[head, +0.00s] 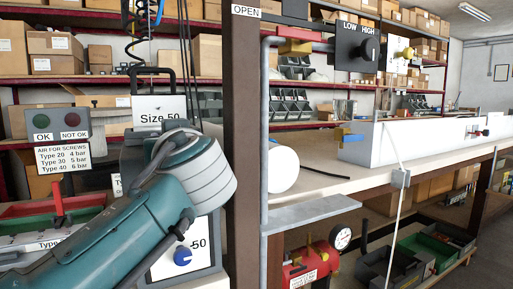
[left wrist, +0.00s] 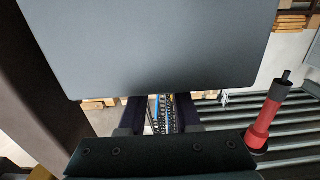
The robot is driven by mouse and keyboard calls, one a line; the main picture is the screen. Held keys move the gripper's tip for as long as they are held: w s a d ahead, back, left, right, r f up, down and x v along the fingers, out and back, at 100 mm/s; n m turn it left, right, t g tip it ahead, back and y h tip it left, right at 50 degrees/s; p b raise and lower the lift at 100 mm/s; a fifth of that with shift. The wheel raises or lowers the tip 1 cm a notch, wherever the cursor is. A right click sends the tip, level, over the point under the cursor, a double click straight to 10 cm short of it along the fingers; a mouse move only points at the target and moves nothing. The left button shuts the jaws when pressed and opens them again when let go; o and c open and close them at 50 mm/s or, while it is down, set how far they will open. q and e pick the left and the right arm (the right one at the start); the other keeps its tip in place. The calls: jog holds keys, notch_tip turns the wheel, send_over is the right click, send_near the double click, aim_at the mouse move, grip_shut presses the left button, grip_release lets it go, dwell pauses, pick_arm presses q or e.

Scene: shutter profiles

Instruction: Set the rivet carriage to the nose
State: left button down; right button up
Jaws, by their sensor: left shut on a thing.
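In the left wrist view, my left gripper (left wrist: 160,115) has its two dark fingers reaching up to a large flat grey thing (left wrist: 160,50). It is shut on this thing, which fills the upper middle and hides the fingertips. I cannot tell whether it is the rivet carriage. In the head view my teal left arm comes in from the lower left, and its gripper is hidden. A long white profile (head: 410,143) lies on the bench at right. A small dark and red piece (head: 480,132) is on its side, and a blue and yellow piece (head: 346,137) is at its left end.
A brown post (head: 243,150) stands close beside my left arm. A red-and-black handle (left wrist: 267,115) stands at right in the wrist view. A LOW/HIGH switch box (head: 357,47) hangs above the bench (head: 350,180). A red tank (head: 311,265) is below.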

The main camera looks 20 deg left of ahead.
pick_arm(q)
jog(key=shift+a+f, duration=0.1)
jog(key=shift+f, duration=0.1)
jog(key=c, duration=0.6)
grip_release()
jog(key=shift+w+r, duration=0.1)
jog(key=shift+r, duration=0.05)
jog(key=shift+c, duration=0.2)
jog(key=b+v, duration=0.1)
jog(key=v, duration=0.9)
jog(key=shift+w, duration=0.1)
